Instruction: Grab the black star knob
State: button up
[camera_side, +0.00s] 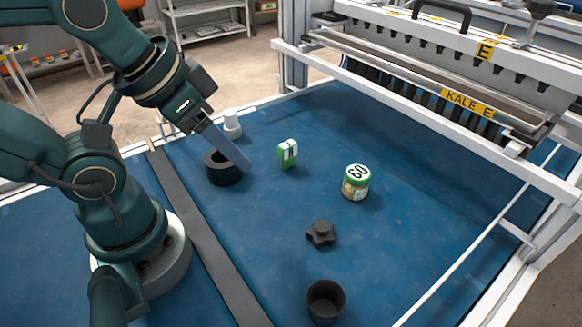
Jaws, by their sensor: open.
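The black star knob (321,233) lies on the blue table (270,255), right of the middle. It is a dark, lobed piece with nothing touching it. My gripper (240,160) is up and to the left of the knob, over the black ring-shaped part. It is open, with nothing seen in it. The long flat finger shows from the side and hides part of the ring.
The black ring (221,172) stands below my gripper, with a white cap-like piece (231,124) behind it. A green-and-white box (287,152) and a jar marked 60 (355,183) stand beyond the knob. A black cup (326,301) stands nearer. The seeder (440,75) is at the back.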

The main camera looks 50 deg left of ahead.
jog(key=o, duration=0.5)
